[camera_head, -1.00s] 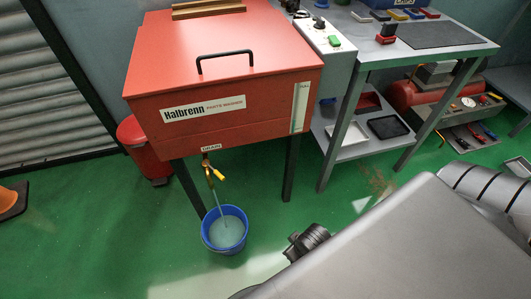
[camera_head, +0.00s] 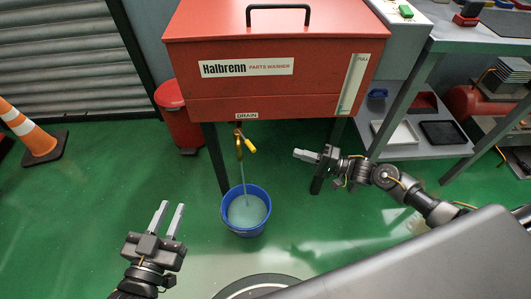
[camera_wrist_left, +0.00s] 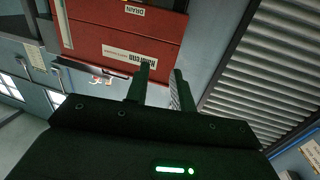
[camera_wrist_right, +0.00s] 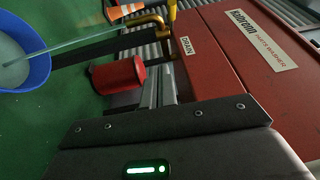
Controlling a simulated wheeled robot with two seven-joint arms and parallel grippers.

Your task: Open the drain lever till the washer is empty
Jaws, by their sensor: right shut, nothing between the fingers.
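The red parts washer (camera_head: 270,80) stands on dark legs, lid down. Below its DRAIN label (camera_head: 247,116) is a brass drain valve with a yellow lever (camera_head: 249,146). A thin stream of liquid runs from the spout into the blue bucket (camera_head: 232,226), which holds pale liquid; the right wrist view shows the bucket (camera_wrist_right: 40,75) and stream too. My right gripper (camera_head: 298,154) is shut and empty, to the right of the lever and apart from it. My left gripper (camera_head: 173,206) is open and empty, left of the bucket.
The level gauge (camera_head: 353,80) on the washer front is mostly pale, darker near its bottom. A red bin (camera_head: 182,115) stands behind left, an orange cone (camera_head: 25,130) further left. A workbench with a lower shelf (camera_head: 455,149) is at right. Green floor around the bucket is clear.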

